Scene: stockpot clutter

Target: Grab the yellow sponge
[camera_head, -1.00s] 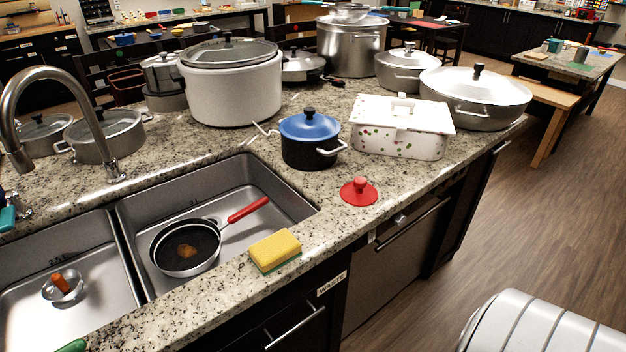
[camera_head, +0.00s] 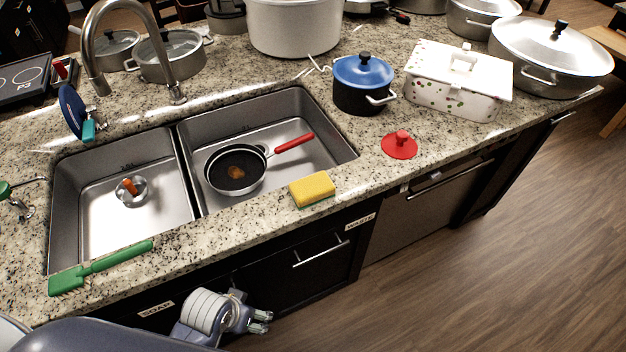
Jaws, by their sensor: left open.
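The yellow sponge (camera_head: 312,188) with a green underside lies on the front strip of the granite counter, just in front of the right sink basin. My left gripper (camera_head: 262,322) is low in front of the cabinets, below the counter edge. It is open, with nothing between its fingers. It is apart from the sponge, below and to the left of it in the picture. My right gripper is out of the picture.
A pan (camera_head: 236,170) with a red handle lies in the right basin. A green brush (camera_head: 98,268) lies on the counter's front left. A red lid (camera_head: 399,145), a blue-lidded pot (camera_head: 362,84) and a white speckled box (camera_head: 458,82) stand right of the sink.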

